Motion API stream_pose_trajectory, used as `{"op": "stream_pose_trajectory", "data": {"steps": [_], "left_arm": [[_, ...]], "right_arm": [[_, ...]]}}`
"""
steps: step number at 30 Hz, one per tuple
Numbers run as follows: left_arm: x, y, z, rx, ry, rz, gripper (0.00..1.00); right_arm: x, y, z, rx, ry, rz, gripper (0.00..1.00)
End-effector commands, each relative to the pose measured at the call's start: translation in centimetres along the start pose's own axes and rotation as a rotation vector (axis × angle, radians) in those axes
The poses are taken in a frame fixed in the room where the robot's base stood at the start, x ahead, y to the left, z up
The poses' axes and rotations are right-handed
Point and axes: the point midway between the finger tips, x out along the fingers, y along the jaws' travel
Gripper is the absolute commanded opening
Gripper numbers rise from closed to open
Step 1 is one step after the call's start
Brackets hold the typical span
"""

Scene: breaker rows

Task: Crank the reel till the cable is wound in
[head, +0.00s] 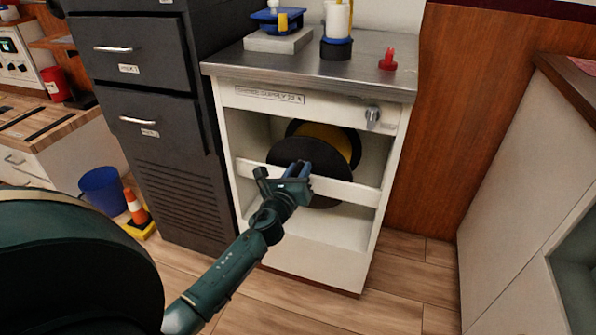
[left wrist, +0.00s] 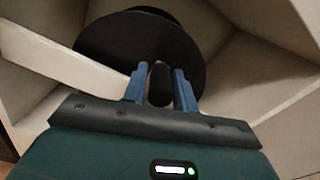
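The cable reel (head: 330,140) sits inside the white cabinet, with a black disc face (head: 300,155) and a yellow winding behind its rim. The black disc (left wrist: 110,40) also fills the top of the left wrist view. My left gripper (head: 298,170) is in front of the disc. In the left wrist view its two blue fingers (left wrist: 160,80) stand on either side of a dark crank handle (left wrist: 160,88), which fills nearly all the space between them. The gripper hides the handle in the head view. My right gripper is not in view.
A white crossbar (head: 345,190) runs across the cabinet's (head: 310,265) open front, close to my gripper. A metal knob (head: 373,114) is at the upper right. A red piece (head: 388,60) stands on top. Dark drawers (head: 150,120) stand left; a wooden panel (head: 470,130) is right.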

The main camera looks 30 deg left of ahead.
Motion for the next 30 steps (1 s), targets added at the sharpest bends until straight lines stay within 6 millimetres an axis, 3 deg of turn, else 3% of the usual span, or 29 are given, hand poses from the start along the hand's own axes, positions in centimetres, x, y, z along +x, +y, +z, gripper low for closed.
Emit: {"op": "stream_pose_trajectory", "data": {"steps": [10,30], "left_arm": [[-0.03,-0.04,-0.03,-0.001,0.000,-0.001,0.00],[-0.06,-0.61,-0.22,0.040,0.002,-0.006,0.00]], "right_arm": [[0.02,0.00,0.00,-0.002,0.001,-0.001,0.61],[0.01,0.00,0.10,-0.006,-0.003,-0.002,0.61]]}}
